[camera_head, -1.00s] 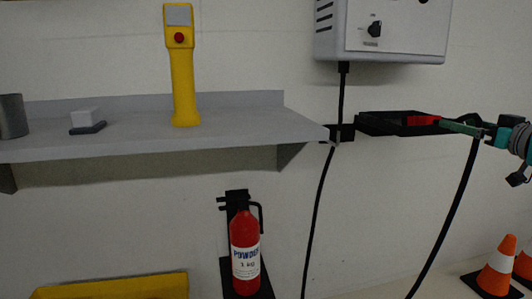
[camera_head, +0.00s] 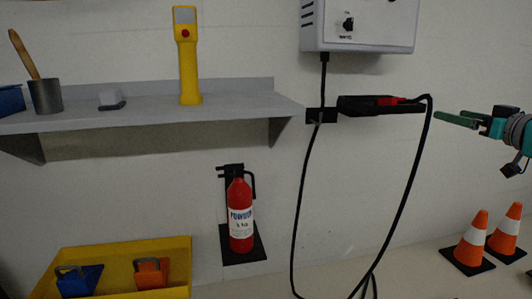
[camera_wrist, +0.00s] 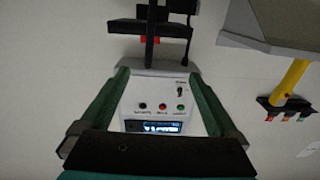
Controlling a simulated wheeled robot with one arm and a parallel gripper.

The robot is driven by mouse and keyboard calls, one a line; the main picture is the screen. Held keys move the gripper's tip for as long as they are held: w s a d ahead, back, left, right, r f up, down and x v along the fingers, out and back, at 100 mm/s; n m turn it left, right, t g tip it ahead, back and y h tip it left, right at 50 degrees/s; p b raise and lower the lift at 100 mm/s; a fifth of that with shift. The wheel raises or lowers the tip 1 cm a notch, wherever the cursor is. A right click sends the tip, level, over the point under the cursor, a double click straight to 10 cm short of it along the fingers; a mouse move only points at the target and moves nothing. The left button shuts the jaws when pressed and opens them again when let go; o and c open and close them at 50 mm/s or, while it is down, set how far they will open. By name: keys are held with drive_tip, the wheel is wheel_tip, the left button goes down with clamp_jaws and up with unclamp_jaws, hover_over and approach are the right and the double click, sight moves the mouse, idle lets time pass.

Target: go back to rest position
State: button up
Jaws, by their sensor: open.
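My gripper (camera_head: 437,115) is at the right of the head view, its green fingers pointing left. It is empty and apart from the black wall holder (camera_head: 352,106). A red-and-black piece (camera_head: 388,101) lies on that holder, with a black cable (camera_head: 408,170) looping down from its right end. In the wrist view my gripper (camera_wrist: 158,73) has its two green fingers spread wide. Between them, farther off, is the white control box (camera_wrist: 152,85) with buttons and a small lit display; nothing is held.
The control box (camera_head: 360,22) hangs above the holder. A grey shelf (camera_head: 150,117) carries a yellow handheld device (camera_head: 188,60) and a cup (camera_head: 46,97). Below are a fire extinguisher (camera_head: 241,215), a yellow tray (camera_head: 120,255) and traffic cones (camera_head: 472,240). Bare wall surrounds my gripper.

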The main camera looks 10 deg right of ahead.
drive_tip(key=w+a+f+n+g+y+p, duration=0.1)
drive_tip(key=a+f+g+y, duration=0.2)
drive_tip(key=a, duration=1.1)
drive_tip(key=w+a+f+n+g+y+p, duration=0.15)
drive_tip(key=a+f+g, duration=0.25)
drive_tip(key=a, duration=1)
drive_tip(key=s+a+f+g, duration=0.5)
drive_tip(key=s+a+f, duration=0.4)
drive_tip(key=a, duration=0.3)
drive_tip(key=s+a+f+g+h+p, duration=0.2)
drive_tip(key=s+a+f+g, duration=0.1)
drive_tip(key=s+f, duration=0.45)
drive_tip(key=s+d+f+m+g+h, duration=0.2)
drive_tip(key=s+f, duration=0.2)
drive_tip(key=s, duration=0.5)
drive_tip(key=s+d+f+m+g+h+p, duration=0.1)
drive_tip(key=s+d+f+g+h, duration=0.1)
drive_tip(key=s, duration=0.7)
wheel_tip(320, 180, down, 2)
drive_tip(key=shift+s+d+f+m+g, duration=0.2)
drive_tip(key=shift+d+m+g, duration=0.15)
drive_tip(key=shift+d, duration=0.25)
